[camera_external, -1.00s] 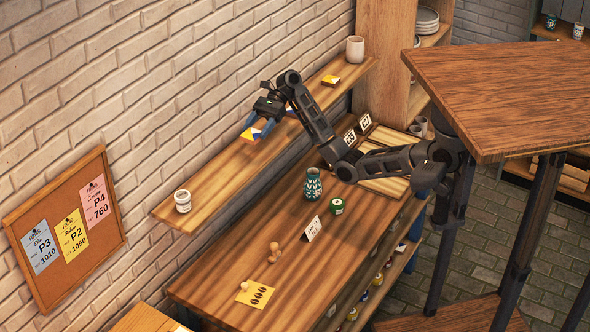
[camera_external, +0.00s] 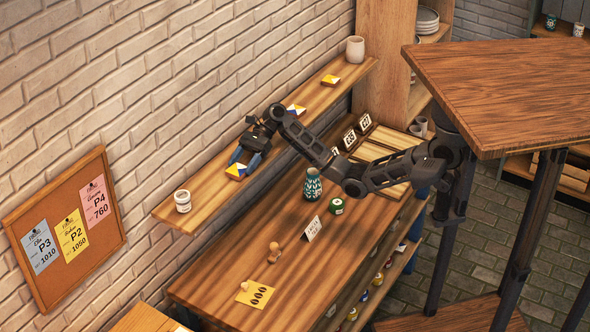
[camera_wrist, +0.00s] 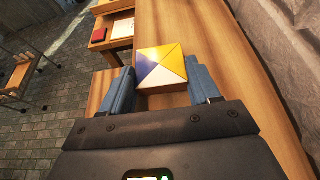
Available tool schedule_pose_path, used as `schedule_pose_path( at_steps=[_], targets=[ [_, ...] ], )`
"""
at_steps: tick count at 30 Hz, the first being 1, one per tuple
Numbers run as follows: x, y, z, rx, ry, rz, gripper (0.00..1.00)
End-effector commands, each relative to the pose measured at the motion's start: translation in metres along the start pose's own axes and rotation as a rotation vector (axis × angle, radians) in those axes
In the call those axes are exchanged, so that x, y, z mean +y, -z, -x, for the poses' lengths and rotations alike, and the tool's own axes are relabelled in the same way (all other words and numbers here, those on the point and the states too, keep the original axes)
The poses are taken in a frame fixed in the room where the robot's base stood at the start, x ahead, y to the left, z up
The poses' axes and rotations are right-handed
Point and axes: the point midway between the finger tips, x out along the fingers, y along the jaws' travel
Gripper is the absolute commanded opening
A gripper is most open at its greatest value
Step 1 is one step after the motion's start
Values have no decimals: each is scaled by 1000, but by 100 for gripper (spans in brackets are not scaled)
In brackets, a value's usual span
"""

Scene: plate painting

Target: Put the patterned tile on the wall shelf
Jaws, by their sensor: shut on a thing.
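The patterned tile (camera_external: 236,171), with white, yellow and blue triangles, is between the blue fingers of my gripper (camera_external: 245,160) at the wall shelf (camera_external: 214,190). In the wrist view the tile (camera_wrist: 162,68) sits between both fingertips of my gripper (camera_wrist: 163,85), with the shelf's wood right beneath or behind it. I cannot tell whether the tile touches the shelf. Two similar tiles lie on the shelf: one (camera_external: 296,109) just beyond my gripper and one (camera_external: 330,80) near the far end.
A white jar (camera_external: 183,201) stands at the shelf's near end and a pale cup (camera_external: 355,49) at its far end. Below, the workbench (camera_external: 215,275) holds a teal vase (camera_external: 313,185), a green tin (camera_external: 336,206) and number signs. The shelf is bare between jar and tile.

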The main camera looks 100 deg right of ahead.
Motion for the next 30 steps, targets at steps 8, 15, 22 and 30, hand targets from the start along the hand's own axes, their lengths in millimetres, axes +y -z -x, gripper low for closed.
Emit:
schedule_pose_path(
  at_steps=[8,15,22,30],
  targets=[
    [0,1,0,0,0,0,64],
    [0,1,0,0,0,1,87],
    [0,0,0,0,0,1,87],
    [-1,0,28,-2,4,3,87]
  ],
)
